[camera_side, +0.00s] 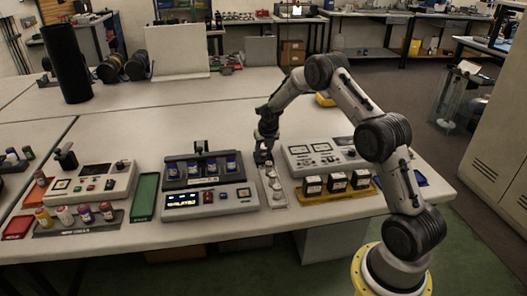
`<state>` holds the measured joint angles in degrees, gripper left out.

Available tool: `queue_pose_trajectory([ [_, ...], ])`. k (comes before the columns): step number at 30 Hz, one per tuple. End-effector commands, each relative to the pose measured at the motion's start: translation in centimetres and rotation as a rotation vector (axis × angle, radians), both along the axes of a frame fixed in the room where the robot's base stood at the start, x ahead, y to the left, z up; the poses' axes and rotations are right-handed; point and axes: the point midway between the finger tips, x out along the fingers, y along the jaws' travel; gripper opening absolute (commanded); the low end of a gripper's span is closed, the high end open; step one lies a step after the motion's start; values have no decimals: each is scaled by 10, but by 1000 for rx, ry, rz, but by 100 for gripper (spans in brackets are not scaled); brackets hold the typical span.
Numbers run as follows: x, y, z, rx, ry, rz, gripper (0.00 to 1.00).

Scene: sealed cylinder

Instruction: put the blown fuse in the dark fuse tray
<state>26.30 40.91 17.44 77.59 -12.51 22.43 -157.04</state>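My gripper (264,157) points down over the far end of a narrow pale strip (279,203) that carries several round, pale pieces (273,183). Its fingers are small and dark here, so I cannot tell whether they are open or hold anything. A dark rack (176,183) holding several blue cylinders (193,169) stands left of the gripper, behind a grey unit with a lit display (183,201). A dark tray (50,229) with several coloured cylinders (85,213) is at the front left. I cannot tell which piece is the blown fuse.
A yellow tray (311,195) with several black-and-white blocks (337,181) and a grey metered panel (318,157) stand right of the strip. A green tray (145,197), a red tray (18,226) and another metered panel (93,183) are at left.

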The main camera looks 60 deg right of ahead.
Motion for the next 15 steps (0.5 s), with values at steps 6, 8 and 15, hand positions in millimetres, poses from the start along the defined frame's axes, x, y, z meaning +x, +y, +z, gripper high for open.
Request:
queue_pose_trajectory([
  [6, -3, 2, 14, -1, -3, 0, 43],
  [8, -5, 5, 24, -1, -3, -1, 43],
  [15, -20, 17, 70, -1, -4, 1, 43],
])
